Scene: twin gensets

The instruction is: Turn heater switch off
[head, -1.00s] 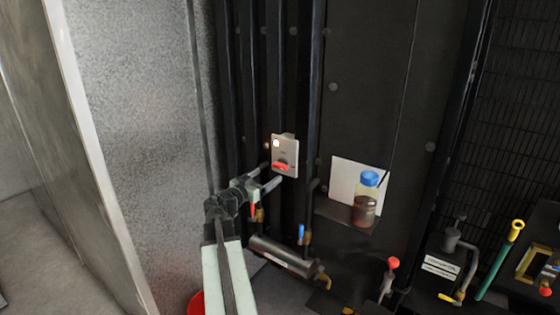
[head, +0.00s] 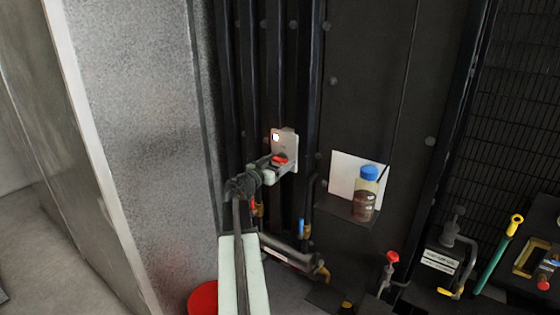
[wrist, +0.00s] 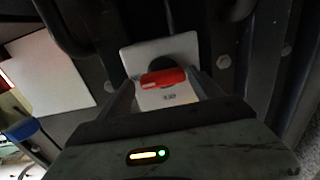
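The heater switch is a pale plate (head: 290,139) on the dark panel, with a red knob (head: 279,160) and a small lit lamp (head: 276,137) at its upper left. My gripper (head: 280,166) is at the switch, its fingers on either side of the knob. In the wrist view the red knob (wrist: 163,78) lies nearly crosswise between the two open fingertips (wrist: 164,88). Narrow gaps seem to show beside the knob; contact is not clear. My gripper partly hides the lower plate.
A bottle with a blue cap (head: 366,190) stands on a small shelf right of the switch. Dark vertical pipes (head: 246,90) run beside the switch. Below are a metal cylinder (head: 288,252), a blue-handled valve (head: 301,228) and a red bucket (head: 203,298).

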